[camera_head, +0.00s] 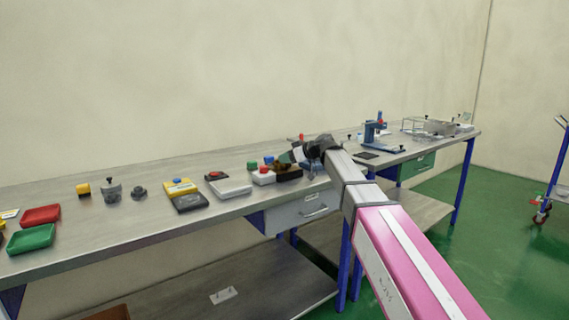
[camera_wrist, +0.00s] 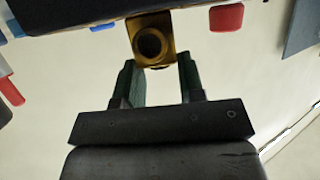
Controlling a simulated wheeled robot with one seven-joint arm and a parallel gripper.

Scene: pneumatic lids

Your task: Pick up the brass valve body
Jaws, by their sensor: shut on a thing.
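The brass valve body (camera_wrist: 138,32) is a squarish gold block with a round dark bore, at the upper middle of the wrist view. My gripper (camera_wrist: 158,62) is shut on it, with the two green fingers reaching up to its sides. In the head view my gripper (camera_head: 291,157) is at the back right of the long bench, just above a dark block (camera_head: 289,174). The brass body is small there and mostly hidden by the gripper. I cannot tell whether it is clear of the surface below.
Near the gripper on the bench stand a white block with a red top (camera_head: 263,176) and a white box with a red button (camera_head: 231,186). Further left are a grey valve (camera_head: 112,191), a red tray (camera_head: 41,215) and a green tray (camera_head: 31,238). A blue stand (camera_head: 374,131) is to the right.

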